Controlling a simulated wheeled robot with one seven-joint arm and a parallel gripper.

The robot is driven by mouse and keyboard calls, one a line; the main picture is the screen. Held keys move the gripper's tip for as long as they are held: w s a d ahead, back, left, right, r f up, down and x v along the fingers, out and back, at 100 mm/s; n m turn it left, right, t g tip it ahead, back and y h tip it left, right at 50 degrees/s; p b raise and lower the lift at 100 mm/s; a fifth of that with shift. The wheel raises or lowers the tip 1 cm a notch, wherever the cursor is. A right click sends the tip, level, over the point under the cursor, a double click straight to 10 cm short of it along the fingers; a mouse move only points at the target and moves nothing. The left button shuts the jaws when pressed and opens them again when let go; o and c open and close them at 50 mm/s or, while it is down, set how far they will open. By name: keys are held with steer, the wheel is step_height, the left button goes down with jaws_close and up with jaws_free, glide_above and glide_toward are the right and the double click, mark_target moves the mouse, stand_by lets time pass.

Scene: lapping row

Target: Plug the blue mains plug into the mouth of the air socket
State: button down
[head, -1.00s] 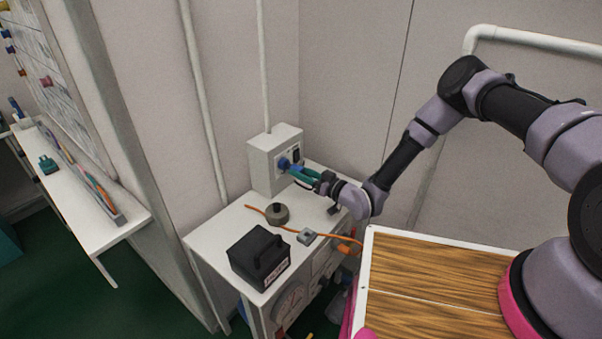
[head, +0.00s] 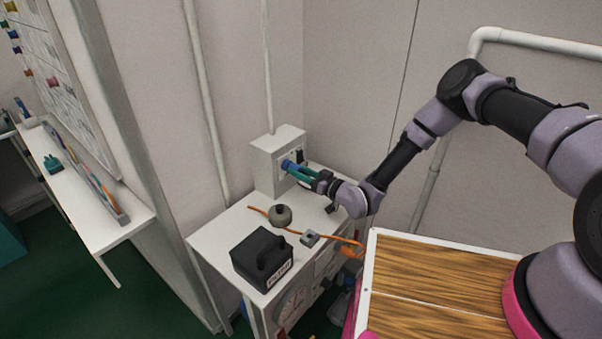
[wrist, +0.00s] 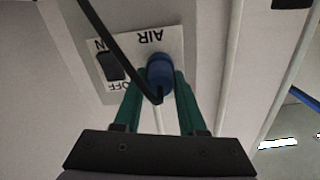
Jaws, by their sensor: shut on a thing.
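The blue mains plug (wrist: 160,70) is between the green fingers of my gripper (wrist: 160,95), which are shut on it. In the wrist view the plug is in front of the plate marked AIR (wrist: 145,38), beside a black ON/OFF switch (wrist: 109,66). The plug covers the socket's mouth, so I cannot tell how far in it sits. In the head view the plug (head: 287,165) is at the front face of the white socket box (head: 268,163), with my gripper reaching in from the right. A dark cable crosses the wrist view from the plug.
On the white table (head: 215,235) below stand a black box with a handle (head: 262,262), a round grey weight (head: 281,216) and a small grey block (head: 310,238). An orange cord (head: 340,239) lies across it. White pipes run up the wall behind.

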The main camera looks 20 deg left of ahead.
steer(key=shift+a, duration=0.2)
steer(key=shift+c, duration=2)
jaws_free()
steer(key=v, duration=1)
steer(key=shift+d, duration=0.4)
steer(key=shift+s, duration=0.15)
